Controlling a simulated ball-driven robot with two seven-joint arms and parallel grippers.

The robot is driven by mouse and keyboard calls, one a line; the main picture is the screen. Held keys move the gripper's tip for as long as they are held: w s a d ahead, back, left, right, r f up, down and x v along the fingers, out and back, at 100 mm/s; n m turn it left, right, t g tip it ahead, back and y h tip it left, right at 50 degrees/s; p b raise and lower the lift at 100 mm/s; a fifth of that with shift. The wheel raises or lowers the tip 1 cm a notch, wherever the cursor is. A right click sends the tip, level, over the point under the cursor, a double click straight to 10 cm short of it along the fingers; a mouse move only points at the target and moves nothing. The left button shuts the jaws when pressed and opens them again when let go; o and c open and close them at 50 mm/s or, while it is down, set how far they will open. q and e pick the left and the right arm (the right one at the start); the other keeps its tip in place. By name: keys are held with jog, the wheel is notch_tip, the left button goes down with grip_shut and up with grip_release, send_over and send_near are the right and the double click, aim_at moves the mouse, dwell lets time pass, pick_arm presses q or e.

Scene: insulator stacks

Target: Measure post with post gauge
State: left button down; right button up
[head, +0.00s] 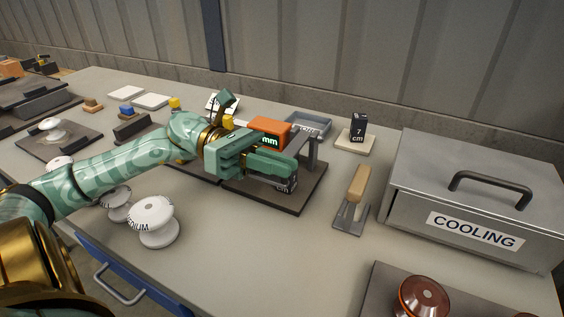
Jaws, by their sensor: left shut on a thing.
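My left gripper (283,166) reaches over a dark board (303,197) in the middle of the table and is shut on what looks like the post gauge. The gauge appears to have an orange body (268,127) marked "mm", just behind the fingers, and a grey bracket (313,150) at the fingertips. The fingers hide how these parts join. A small dark block marked "cm" (288,185) shows just below the fingertips; its number is hidden. I cannot tell whether the gauge touches it. Another dark post marked "7 cm" (358,127) stands upright on a pale base (354,145). My right gripper is not in view.
A trowel (352,205) lies right of the board. A grey "COOLING" box (470,205) fills the right side. White insulator discs (153,220) stand at the front left, a brown one (423,297) at the bottom right. A grey tray (322,122) sits behind the gauge.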

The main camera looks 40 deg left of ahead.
pick_arm(q)
jog(key=c, duration=1.5)
grip_release()
jog(key=shift+a, duration=0.1)
